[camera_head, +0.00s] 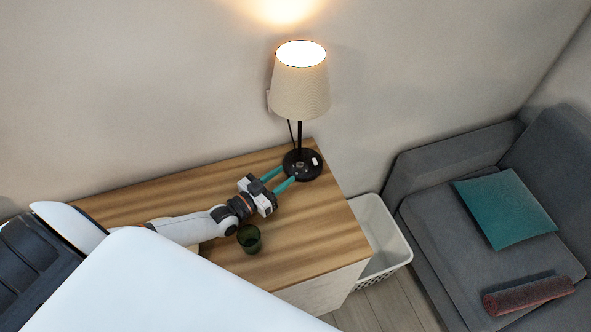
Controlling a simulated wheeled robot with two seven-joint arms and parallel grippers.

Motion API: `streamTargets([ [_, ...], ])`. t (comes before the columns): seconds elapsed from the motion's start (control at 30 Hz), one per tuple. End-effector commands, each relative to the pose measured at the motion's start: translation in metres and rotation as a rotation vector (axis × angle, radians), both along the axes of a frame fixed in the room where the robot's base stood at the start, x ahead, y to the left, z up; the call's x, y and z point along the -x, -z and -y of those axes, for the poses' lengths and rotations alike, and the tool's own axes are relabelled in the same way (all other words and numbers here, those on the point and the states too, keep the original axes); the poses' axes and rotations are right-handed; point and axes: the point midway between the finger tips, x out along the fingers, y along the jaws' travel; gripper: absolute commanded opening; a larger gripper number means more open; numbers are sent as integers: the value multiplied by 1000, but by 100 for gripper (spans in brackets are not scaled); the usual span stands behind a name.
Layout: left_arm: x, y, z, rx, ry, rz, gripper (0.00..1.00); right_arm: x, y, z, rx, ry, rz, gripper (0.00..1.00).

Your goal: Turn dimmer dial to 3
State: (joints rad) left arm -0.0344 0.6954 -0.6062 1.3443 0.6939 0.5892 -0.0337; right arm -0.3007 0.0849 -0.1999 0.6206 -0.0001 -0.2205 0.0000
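The lamp has a lit, cream shade (300,92) on a thin black stem and a round black base (302,165) at the back right of the wooden cabinet top. Small light details show on the base; the dial (300,164) and its marks are too small to read. My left gripper (281,178) comes in from the left, low over the top, its two teal fingers spread apart and pointing at the base. The fingertips are at the base's near left edge; I cannot tell whether they touch it. Nothing shows between them. My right gripper is not in view.
A dark green cup (249,238) stands on the cabinet top (320,235), close beside my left wrist. A white basket (381,240) stands right of the cabinet. A grey sofa (440,215) with a teal cushion (505,207) is farther right. The wall is behind the lamp.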

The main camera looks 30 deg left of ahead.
Motion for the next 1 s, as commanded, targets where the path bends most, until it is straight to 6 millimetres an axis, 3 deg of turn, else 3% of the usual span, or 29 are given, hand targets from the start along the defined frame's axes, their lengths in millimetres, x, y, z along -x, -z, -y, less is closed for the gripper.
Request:
streamTargets([
  [0.3,-45,2,15,2,0,2,37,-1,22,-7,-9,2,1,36],
  [0.7,-54,0,18,1,0,0,37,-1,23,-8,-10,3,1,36],
  [0.93,-54,0,18,2,0,-1,1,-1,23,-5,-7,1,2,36],
  [1.0,-54,0,18,1,0,0,0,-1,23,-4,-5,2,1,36],
])
